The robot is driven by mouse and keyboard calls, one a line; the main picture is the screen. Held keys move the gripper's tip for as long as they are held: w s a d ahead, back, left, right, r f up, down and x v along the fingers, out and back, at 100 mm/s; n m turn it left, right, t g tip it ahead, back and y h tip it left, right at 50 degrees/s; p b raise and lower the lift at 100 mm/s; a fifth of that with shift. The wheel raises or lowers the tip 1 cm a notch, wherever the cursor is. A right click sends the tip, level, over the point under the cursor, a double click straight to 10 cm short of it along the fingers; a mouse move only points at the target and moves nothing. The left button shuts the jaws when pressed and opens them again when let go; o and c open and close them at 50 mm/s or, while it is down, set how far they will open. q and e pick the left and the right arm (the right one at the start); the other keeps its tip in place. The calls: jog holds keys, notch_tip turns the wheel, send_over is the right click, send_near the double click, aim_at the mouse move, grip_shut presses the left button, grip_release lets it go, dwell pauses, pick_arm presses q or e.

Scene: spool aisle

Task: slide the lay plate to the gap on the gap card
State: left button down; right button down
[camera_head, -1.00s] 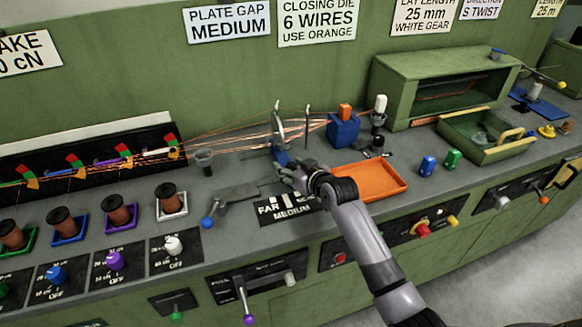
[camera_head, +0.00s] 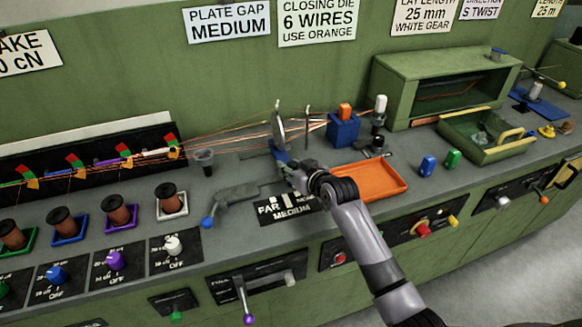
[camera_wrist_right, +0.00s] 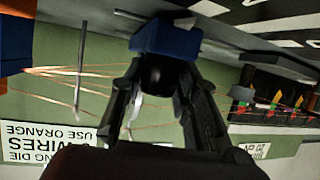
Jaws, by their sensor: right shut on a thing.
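The lay plate (camera_head: 279,125) is a thin grey disc standing upright on a blue base, with copper wires running through it. My right gripper (camera_head: 287,168) is at the front of the blue base. In the right wrist view, its fingers (camera_wrist_right: 165,75) are shut on a dark handle below the blue base (camera_wrist_right: 167,38). A black scale (camera_head: 285,208) on the bench shows FAR and MEDIUM with white bars; my gripper and arm hide part of it. The gap card (camera_head: 227,20) on the wall reads PLATE GAP MEDIUM. My left gripper is out of view.
An orange tray (camera_head: 378,180) lies right of my gripper. A grey lever with a blue knob (camera_head: 207,222) lies to the left, near a dark cup (camera_head: 204,161). A blue block with an orange top (camera_head: 343,128) stands behind. Copper wires cross the back.

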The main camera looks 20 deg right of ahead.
jog(key=a+p, duration=0.1)
jog(key=a, duration=0.2)
jog(key=shift+s+a+p, duration=0.1)
jog(key=shift+a+p, duration=0.05)
jog(key=shift+p, duration=0.2)
jog(key=shift+a, duration=0.1)
jog(key=c, duration=1.2)
grip_release()
jog(key=shift+c, duration=0.2)
jog(key=v, duration=1.2)
jog(key=shift+f, duration=0.1)
